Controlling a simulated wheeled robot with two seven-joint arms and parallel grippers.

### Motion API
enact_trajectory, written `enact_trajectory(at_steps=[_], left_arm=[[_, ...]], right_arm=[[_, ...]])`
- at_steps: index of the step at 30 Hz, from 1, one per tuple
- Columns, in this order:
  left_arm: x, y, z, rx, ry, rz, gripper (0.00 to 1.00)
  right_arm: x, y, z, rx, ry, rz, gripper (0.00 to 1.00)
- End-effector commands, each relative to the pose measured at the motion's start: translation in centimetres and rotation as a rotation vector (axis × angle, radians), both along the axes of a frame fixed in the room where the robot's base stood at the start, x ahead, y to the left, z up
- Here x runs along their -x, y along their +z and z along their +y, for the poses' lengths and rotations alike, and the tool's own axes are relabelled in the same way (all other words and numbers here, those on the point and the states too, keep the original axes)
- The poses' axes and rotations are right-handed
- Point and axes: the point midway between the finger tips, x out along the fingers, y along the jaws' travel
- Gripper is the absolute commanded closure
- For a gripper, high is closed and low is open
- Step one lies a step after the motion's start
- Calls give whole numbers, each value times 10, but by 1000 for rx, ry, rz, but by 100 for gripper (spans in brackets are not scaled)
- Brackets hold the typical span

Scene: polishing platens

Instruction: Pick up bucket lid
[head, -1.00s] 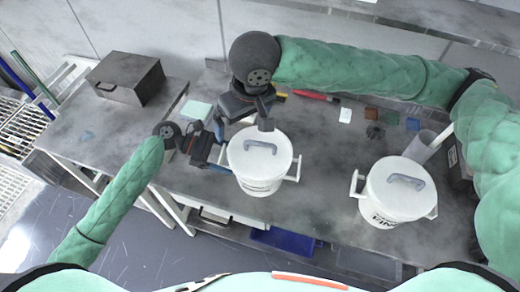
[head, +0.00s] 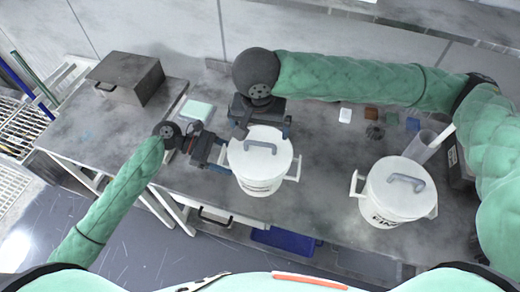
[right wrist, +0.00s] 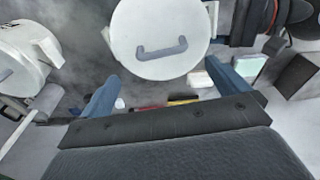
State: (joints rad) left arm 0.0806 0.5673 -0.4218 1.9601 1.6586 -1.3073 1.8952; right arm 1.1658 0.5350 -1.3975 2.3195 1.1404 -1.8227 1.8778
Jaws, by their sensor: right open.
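A white bucket (head: 262,184) with a round white lid (head: 265,163) and a grey lid handle (head: 261,146) stands upright on the bench at the middle of the head view. The lid is on the bucket, and it also fills the upper middle of the right wrist view (right wrist: 132,20). My right gripper (head: 263,131) is open and empty at the lid's far edge. In the right wrist view its blue fingers (right wrist: 163,85) are spread wide, with the handle (right wrist: 161,48) beyond them, apart. My left gripper (head: 218,157) is beside the bucket's left side; its grip is unclear.
A second lidded white bucket (head: 398,196) stands to the right. A dark metal box (head: 127,78) is at the back left. A pale green block (head: 197,111), several small coloured pieces and a clear cylinder (head: 421,146) lie along the back. The bench between the buckets is clear.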

Motion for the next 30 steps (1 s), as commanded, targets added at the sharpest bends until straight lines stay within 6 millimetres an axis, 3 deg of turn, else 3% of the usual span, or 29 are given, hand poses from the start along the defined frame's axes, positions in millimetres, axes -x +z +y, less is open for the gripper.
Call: enact_trajectory(at_steps=[4,13,21,30], left_arm=[[0,0,0,0,0,0,58],[0,0,0,0,0,0,58],[0,0,0,0,0,0,58],[0,0,0,0,0,0,58]], right_arm=[[-3,-22,-1,1,0,1,0],[-6,-42,0,0,2,1,0],[-12,-76,0,-1,1,0,0],[-13,-86,0,-1,2,0,0]])
